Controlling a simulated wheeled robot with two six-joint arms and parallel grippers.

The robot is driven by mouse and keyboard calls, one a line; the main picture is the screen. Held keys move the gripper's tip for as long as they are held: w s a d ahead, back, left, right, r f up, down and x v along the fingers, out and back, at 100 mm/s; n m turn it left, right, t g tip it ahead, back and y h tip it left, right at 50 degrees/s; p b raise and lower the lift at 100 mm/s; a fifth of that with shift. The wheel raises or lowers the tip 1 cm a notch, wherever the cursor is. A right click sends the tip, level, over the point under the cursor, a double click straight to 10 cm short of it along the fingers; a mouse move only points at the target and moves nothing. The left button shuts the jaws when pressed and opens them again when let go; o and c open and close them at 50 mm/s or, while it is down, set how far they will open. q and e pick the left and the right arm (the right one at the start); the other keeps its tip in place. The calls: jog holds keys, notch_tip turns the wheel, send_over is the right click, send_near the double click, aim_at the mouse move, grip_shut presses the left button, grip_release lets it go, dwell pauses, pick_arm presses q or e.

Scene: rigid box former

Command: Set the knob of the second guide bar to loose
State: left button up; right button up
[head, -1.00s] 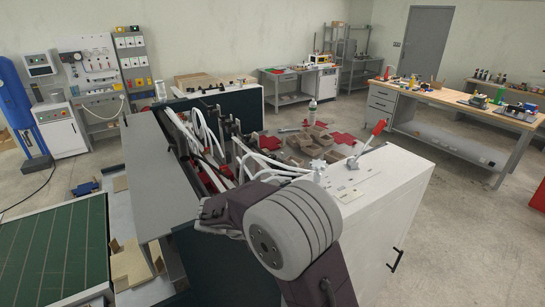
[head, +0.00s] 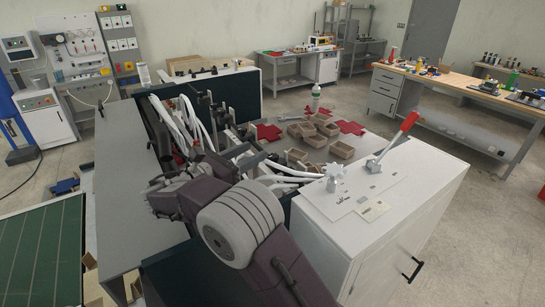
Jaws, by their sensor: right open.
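The box former's open middle holds metal bars, white hoses and red parts (head: 205,150). I cannot tell which of these is the second guide bar, and its knob is not clearly visible; my right arm hides part of this area. My right gripper (head: 158,196) is over the near left side of the machine, beside the grey top panel (head: 122,225). It is open, with nothing seen between its fingers. My left gripper is not in view.
A red-handled lever (head: 393,140) rises from the white cabinet (head: 400,215). Several brown open cartons (head: 313,132) and red flat pieces (head: 268,132) lie behind the hoses. A green conveyor (head: 40,250) is at the lower left. A spray bottle (head: 315,98) stands at the back.

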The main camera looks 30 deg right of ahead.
aim_at(270, 159)
notch_tip(270, 159, down, 3)
jog(key=s+a+b, duration=0.2)
jog(key=s+b, duration=0.1)
jog(key=b, duration=0.1)
jog(key=x, duration=0.2)
jog(key=p+x, duration=0.1)
jog(key=x, duration=0.3)
jog(key=shift+w+d+f, duration=0.3)
jog(key=shift+f, duration=0.05)
jog(key=p+x, duration=0.1)
jog(key=x, duration=0.2)
jog(key=shift+w+f, duration=0.15)
jog(key=shift+w, duration=0.1)
jog(key=shift+w+d+f, duration=0.15)
jog(key=shift+w+d, duration=0.1)
jog(key=shift+d, duration=0.1)
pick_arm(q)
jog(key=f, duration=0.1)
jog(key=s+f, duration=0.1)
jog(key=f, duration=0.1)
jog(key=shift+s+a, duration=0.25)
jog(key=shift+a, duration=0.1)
pick_arm(e)
jog(key=shift+s, duration=0.1)
jog(key=shift+a, duration=0.15)
